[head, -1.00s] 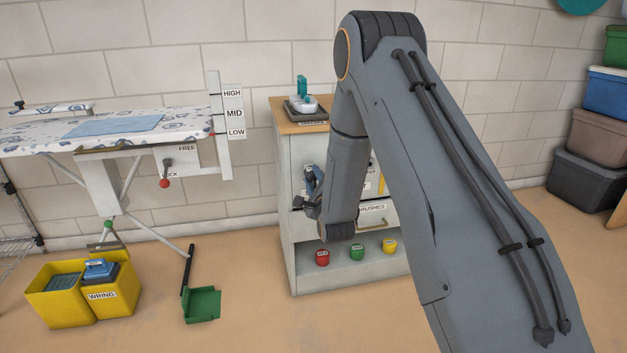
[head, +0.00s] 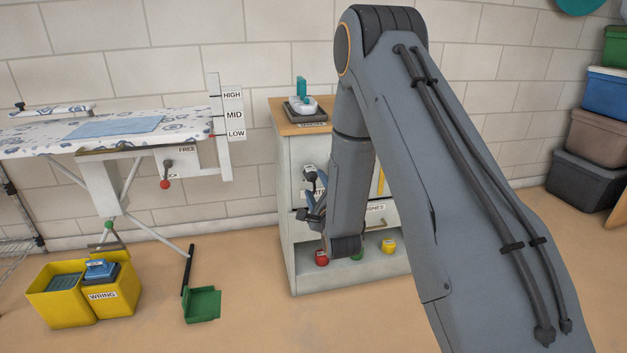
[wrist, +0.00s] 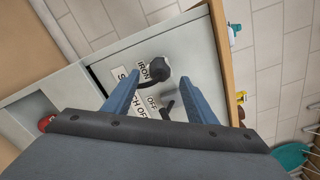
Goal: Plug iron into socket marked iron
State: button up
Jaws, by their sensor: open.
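The teal and white iron (head: 302,102) stands on a dark pad on top of the cabinet (head: 294,180). A teal and white part, likely the iron, shows past the cabinet's edge in the wrist view (wrist: 233,32). In the wrist view a dark round plug-like piece (wrist: 155,73) is at the cabinet front beside the IRON label (wrist: 143,67). Whether it sits in a socket is not clear. My gripper (head: 313,193) is open, facing the cabinet front, its blue fingers (wrist: 166,77) apart on either side of this piece, apparently not gripping it.
A dark switch-like lever (wrist: 168,107) is near an OFF label, close to the right finger. Red (head: 321,258) and yellow (head: 389,246) items sit on the low shelf. The ironing board (head: 100,135) and yellow bucket (head: 60,300) stand left.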

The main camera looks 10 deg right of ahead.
jog(key=shift+s, duration=1.15)
jog(key=shift+a, duration=0.1)
jog(key=s+a+r+n+g+y, duration=0.2)
jog(key=s+a+r+n+g, duration=0.2)
jog(key=s+a+n+g, duration=0.7)
jog(key=s+a+r+n+g+h, duration=0.1)
jog(key=s+r+n+g, duration=0.25)
jog(key=s+n, duration=0.9)
jog(key=s+r+n+g, duration=0.3)
jog(key=s+n+g, duration=0.15)
jog(key=s, duration=1.55)
jog(key=d+r+m+t+h+p, duration=0.1)
jog(key=d+r+m+p, duration=0.3)
jog(key=d+r+p, duration=0.8)
notch_tip(320, 180, up, 3)
jog(key=p, duration=1)
jog(key=shift+f+p, duration=0.2)
jog(key=shift+p, duration=0.1)
